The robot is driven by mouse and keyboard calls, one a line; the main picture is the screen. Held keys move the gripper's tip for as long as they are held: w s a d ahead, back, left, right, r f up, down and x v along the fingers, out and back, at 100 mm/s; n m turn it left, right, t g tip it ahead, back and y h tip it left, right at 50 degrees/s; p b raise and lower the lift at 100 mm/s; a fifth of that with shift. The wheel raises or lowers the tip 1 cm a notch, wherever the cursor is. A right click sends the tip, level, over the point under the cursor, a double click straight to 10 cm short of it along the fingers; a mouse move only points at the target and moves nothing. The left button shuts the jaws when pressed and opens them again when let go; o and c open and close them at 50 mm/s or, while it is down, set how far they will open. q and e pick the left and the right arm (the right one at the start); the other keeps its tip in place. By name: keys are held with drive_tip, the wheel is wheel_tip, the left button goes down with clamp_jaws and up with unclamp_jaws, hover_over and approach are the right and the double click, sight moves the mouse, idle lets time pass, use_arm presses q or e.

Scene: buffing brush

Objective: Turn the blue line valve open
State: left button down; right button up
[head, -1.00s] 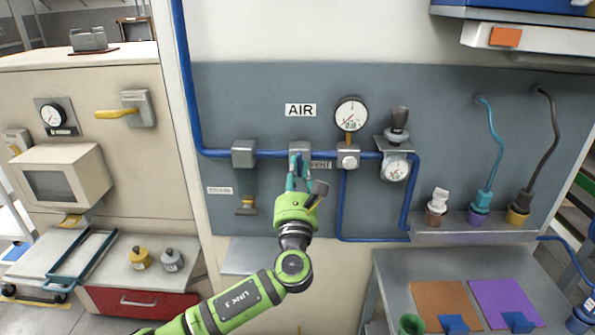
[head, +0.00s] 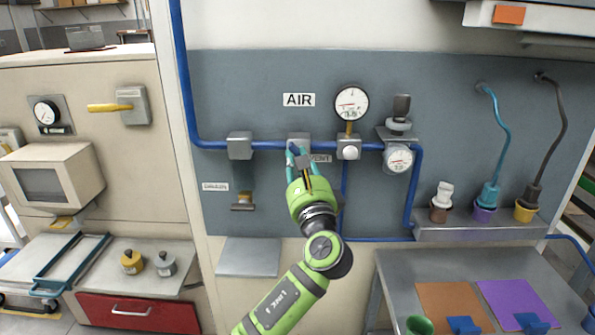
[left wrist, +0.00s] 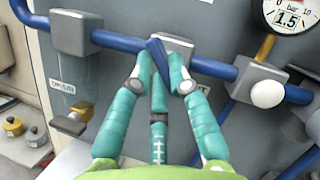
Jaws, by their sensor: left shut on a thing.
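The blue line (head: 215,146) runs across the grey panel under the AIR sign. Its valve is a grey block (head: 298,138) on the pipe; the left wrist view also shows this block (left wrist: 180,48). A short blue handle (left wrist: 157,60) sits at the block, tilted steeply across the pipe. My left gripper (head: 297,155), with teal fingers, is at the valve and shut on the blue handle. In the left wrist view its fingertips (left wrist: 160,75) stand on both sides of the handle. The gripper hides part of the handle in the head view. My right gripper is out of view.
A pressure gauge (head: 351,104) sits right of the valve; in the left wrist view it (left wrist: 291,14) reads about 1.5 bar.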

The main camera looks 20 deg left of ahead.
use_arm(q)
drive_tip(key=shift+d+r+n+g+b, duration=0.1)
drive_tip(key=shift+n+g+b, duration=0.15)
drive_tip(key=shift+n+g, duration=1.05)
drive_tip(key=shift+d+r+n+g+b, duration=0.1)
drive_tip(key=shift+n+g+b, duration=0.1)
drive_tip(key=shift+n, duration=2.25)
drive_tip(key=shift+d+n+g+b, duration=0.2)
drive_tip(key=shift+n+g, duration=0.5)
drive_tip(key=shift+n, duration=1.15)
drive_tip(key=shift+a, duration=0.15)
drive_tip(key=c, duration=1.2)
unclamp_jaws()
drive_tip(key=shift+r, duration=0.1)
